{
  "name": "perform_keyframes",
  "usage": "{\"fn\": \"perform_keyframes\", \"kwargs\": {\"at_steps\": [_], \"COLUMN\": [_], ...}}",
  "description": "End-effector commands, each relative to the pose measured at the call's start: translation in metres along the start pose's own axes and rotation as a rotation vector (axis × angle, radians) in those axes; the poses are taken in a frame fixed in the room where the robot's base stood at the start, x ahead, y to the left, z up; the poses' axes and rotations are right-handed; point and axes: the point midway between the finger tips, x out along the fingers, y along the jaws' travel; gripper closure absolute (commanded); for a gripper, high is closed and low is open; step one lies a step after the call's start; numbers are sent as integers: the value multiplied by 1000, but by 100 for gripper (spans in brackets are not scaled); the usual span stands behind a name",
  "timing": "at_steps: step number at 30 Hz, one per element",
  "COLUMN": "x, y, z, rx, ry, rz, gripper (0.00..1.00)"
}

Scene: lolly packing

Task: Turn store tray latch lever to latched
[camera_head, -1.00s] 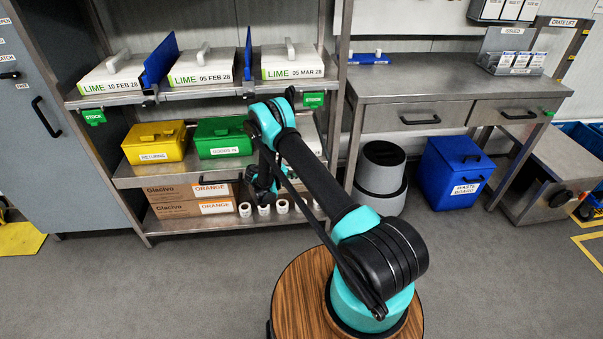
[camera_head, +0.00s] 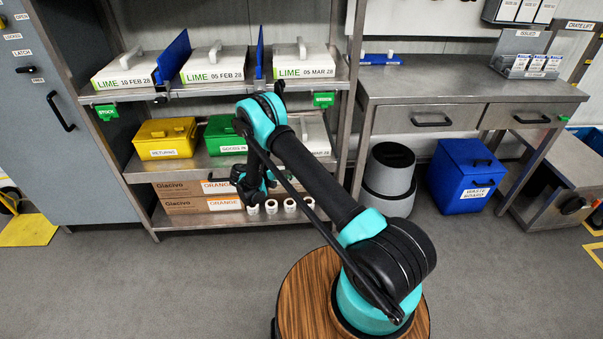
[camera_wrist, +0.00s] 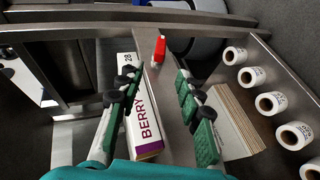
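A small black lever (camera_head: 25,69) sits on the grey cabinet at the far left of the head view, below a LATCH label (camera_head: 23,51). OPEN and LOCKED labels are above it. I cannot tell for sure that it is the store tray latch lever, nor its exact setting. My gripper (camera_head: 254,192) hangs low before the shelf rack, far to the right of this lever. In the wrist view my gripper (camera_wrist: 156,112) is open, with its green-padded fingers apart and nothing held. A white BERRY box (camera_wrist: 146,118) shows beyond and between the fingers.
The cabinet (camera_head: 75,170) has a long vertical handle (camera_head: 60,110). The rack holds LIME boxes (camera_head: 213,66), a yellow bin (camera_head: 166,138) and white rolls (camera_head: 271,206). A small red object (camera_wrist: 160,48) lies beyond the fingers. The floor before the cabinet is clear.

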Motion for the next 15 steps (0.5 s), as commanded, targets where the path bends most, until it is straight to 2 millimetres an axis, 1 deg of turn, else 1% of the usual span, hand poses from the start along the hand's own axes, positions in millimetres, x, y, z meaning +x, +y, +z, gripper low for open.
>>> {"fn": "perform_keyframes", "kwargs": {"at_steps": [1, 3, 6, 14, 15], "x": [-7, -14, -19, -20, -20], "y": [0, 0, 0, 0, 0], "z": [0, 0, 0, 0, 0], "rx": [-1, -1, 0, 0, 0], "ry": [1, 2, 0, 0, 0], "rz": [0, 0, 0, 0, 0], "gripper": [64, 64, 64, 64, 65]}}
